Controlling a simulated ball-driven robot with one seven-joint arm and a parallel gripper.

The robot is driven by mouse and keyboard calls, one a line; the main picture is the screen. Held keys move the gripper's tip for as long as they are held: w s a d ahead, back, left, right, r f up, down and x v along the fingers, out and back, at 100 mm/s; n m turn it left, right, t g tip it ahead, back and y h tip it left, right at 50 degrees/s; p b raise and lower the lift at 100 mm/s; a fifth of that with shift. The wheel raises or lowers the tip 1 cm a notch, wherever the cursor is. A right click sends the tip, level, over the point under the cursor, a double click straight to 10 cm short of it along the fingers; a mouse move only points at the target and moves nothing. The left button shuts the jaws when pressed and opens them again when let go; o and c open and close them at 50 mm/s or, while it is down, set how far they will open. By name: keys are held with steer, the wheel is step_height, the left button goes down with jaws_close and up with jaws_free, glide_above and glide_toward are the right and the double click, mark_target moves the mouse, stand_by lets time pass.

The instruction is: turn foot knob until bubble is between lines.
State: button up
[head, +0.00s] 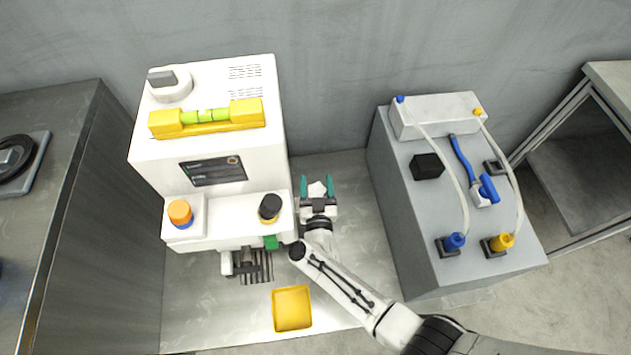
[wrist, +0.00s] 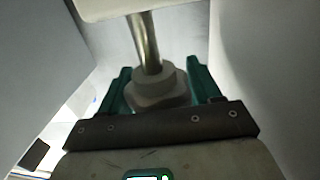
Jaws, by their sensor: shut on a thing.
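A white machine (head: 205,100) stands on the metal bench with a yellow spirit level (head: 207,118) on its top. The level's green vial (head: 205,116) shows dark lines, but the bubble is too small to place surely against them. My gripper (head: 317,187) is low beside the machine's right side, its green fingers pointing away. In the wrist view a grey, stepped foot knob (wrist: 155,88) sits on a metal stem (wrist: 146,42) beneath a pale underside. My gripper's fingers are shut on the knob from both sides.
A yellow tray (head: 292,308) lies on the bench (head: 235,315) in front of the machine. A grey cabinet (head: 415,215) with blue and yellow fittings stands to the right. Narrow free bench lies between it and the machine.

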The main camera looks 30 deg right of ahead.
steer(key=shift+d+f+h, duration=0.1)
steer(key=shift+h, duration=0.3)
steer(key=o, duration=0.7)
steer(key=shift+s, duration=0.1)
steer(key=p+v, duration=0.1)
steer(key=v, duration=0.9)
steer(key=shift+s+a+p, duration=0.2)
steer(key=shift+s+p, duration=0.15)
